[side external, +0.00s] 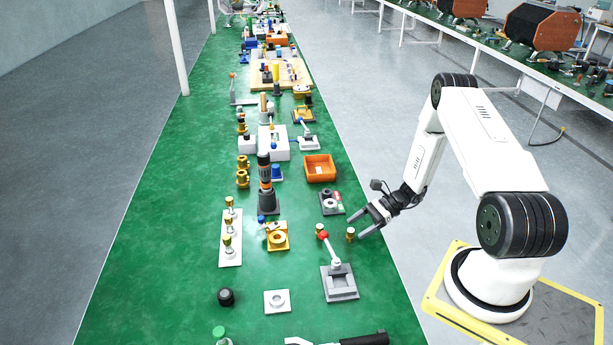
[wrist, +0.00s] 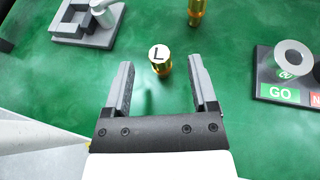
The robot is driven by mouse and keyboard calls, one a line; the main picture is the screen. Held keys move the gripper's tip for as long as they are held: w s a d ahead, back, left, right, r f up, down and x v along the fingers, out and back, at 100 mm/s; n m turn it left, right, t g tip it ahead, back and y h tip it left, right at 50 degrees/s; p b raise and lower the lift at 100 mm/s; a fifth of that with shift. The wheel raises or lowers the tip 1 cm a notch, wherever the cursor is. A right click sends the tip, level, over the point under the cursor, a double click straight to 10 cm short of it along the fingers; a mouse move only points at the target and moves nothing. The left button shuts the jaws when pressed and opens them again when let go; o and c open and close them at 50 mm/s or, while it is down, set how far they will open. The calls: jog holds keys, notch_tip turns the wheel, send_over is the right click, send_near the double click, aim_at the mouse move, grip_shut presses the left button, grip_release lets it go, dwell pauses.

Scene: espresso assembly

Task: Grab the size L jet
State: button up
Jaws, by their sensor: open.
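The size L jet is a small gold cylinder with a white top marked "L". In the wrist view the size L jet (wrist: 160,60) stands upright on the green table, just beyond and between the tips of my open fingers. In the side view the size L jet (side external: 350,234) stands near the table's right edge. My gripper (wrist: 157,75) is open and empty; in the side view my gripper (side external: 369,221) reaches over the table edge from the right, close to the jet.
Another gold jet (wrist: 196,10) stands farther off in the wrist view. A grey fixture with a red-knobbed lever (side external: 340,283) stands near the jet. A GO/NO gauge block (wrist: 284,78) lies to the right in the wrist view. Green table surface is bare around the jet.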

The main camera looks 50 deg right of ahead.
aim_at(345, 242)
jog(key=shift+x, duration=2.4)
grip_shut()
